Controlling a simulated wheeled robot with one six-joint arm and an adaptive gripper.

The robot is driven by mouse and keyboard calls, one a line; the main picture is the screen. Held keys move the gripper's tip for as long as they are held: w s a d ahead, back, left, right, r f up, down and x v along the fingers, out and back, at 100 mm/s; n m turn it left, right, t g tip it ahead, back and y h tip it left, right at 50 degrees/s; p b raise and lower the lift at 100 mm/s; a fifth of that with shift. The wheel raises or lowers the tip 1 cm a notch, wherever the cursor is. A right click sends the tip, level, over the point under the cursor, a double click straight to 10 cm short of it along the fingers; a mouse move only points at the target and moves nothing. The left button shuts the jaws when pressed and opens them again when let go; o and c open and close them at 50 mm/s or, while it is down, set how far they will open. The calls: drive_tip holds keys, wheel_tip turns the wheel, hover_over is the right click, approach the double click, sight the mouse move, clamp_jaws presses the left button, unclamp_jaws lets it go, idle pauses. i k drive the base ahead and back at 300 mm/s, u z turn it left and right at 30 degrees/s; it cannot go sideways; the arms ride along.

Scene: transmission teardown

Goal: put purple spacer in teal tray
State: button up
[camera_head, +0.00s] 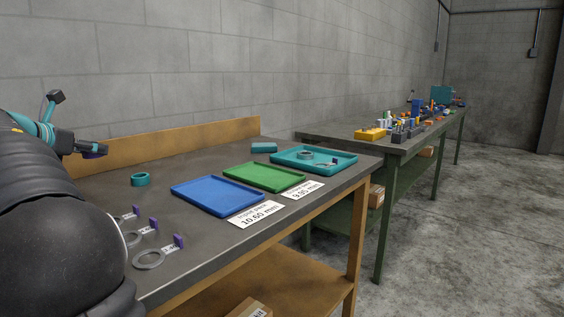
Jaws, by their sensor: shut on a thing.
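My gripper (88,147) is at the left, raised above the bench. It is shut on a small purple piece, the purple spacer (95,155), which is mostly hidden by the jaws. The teal tray (345,156) lies at the far right end of the bench, well to the right of my gripper. A dark ring (305,154) and a flatter grey ring (326,165) with a small upright tab lie in it.
A blue tray (216,195) and a green tray (264,177) lie between my gripper and the teal tray, with white labels in front. Grey rings with purple tabs (149,259) lie at the front left. A teal ring (140,179) and a teal block (264,147) stand nearby.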

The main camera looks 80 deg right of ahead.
sight(314, 159)
drive_tip(key=u, duration=1.85)
drive_tip(key=k, duration=2.3)
drive_tip(key=z, duration=0.85)
